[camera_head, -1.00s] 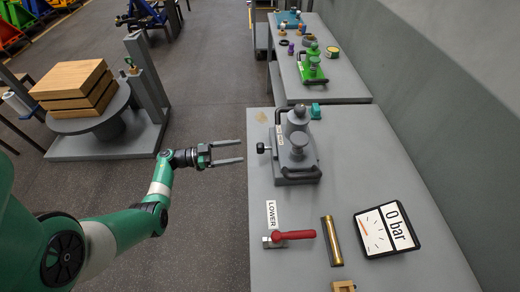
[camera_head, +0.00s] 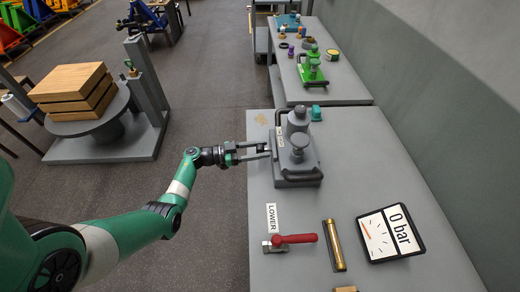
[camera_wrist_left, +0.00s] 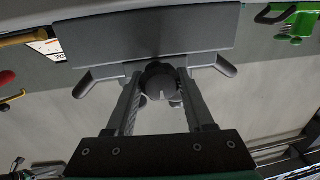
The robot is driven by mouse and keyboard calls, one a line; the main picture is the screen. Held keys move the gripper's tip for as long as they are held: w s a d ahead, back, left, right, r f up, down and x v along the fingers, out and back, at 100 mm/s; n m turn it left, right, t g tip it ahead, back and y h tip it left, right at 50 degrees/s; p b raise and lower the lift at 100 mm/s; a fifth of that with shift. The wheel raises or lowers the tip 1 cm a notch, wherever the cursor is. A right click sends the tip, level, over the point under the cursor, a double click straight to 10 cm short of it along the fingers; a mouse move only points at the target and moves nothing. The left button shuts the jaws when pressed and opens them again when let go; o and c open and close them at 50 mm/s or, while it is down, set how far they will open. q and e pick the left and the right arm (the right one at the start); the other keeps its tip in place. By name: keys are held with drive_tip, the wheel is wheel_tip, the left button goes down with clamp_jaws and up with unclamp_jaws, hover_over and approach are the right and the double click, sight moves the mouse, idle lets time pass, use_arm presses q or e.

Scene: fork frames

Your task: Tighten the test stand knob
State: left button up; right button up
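The test stand (camera_head: 297,172) is a grey block with a post and a round top on the bench. Its dark round knob (camera_wrist_left: 160,80) sticks out from its left side. My left gripper (camera_head: 266,150) reaches in from the left at the knob. In the left wrist view, the fingers (camera_wrist_left: 158,92) lie on both sides of the knob, close against it. The grip looks shut on the knob, though the contact is hard to see. The knob is mostly hidden by the fingers in the head view. My right gripper is not in view.
On the bench are a red lever valve (camera_head: 291,239) with a LOWER label, a brass tube (camera_head: 335,245) and a gauge (camera_head: 390,232) reading 0 bar. A teal piece (camera_head: 316,113) stands behind the stand. A wooden stack (camera_head: 75,88) sits at the left.

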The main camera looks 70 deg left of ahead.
use_arm(q)
clamp_jaws()
drive_tip(key=shift+m, duration=0.4)
drive_tip(key=m+b, duration=0.1)
drive_tip(key=m, duration=0.2)
drive_tip(key=shift+f, duration=0.1)
drive_tip(key=m+b, duration=0.1)
drive_tip(key=m, duration=0.1)
drive_tip(key=shift+d+f+m+t+h, duration=0.1)
drive_tip(key=shift+m+t+h, duration=0.2)
drive_tip(key=shift+m, duration=0.1)
drive_tip(key=m+b, duration=0.1)
drive_tip(key=m, duration=0.2)
drive_tip(key=shift+b, duration=0.35)
drive_tip(key=m+b, duration=0.2)
drive_tip(key=m, duration=0.2)
drive_tip(key=shift+f+h, duration=0.1)
drive_tip(key=shift+h, duration=0.3)
drive_tip(key=m+b, duration=0.2)
drive_tip(key=m, duration=0.1)
drive_tip(key=shift+m+h+b, duration=0.3)
drive_tip(key=shift+b, duration=0.1)
drive_tip(key=shift+m+b, duration=0.85)
drive_tip(key=shift+m, duration=0.55)
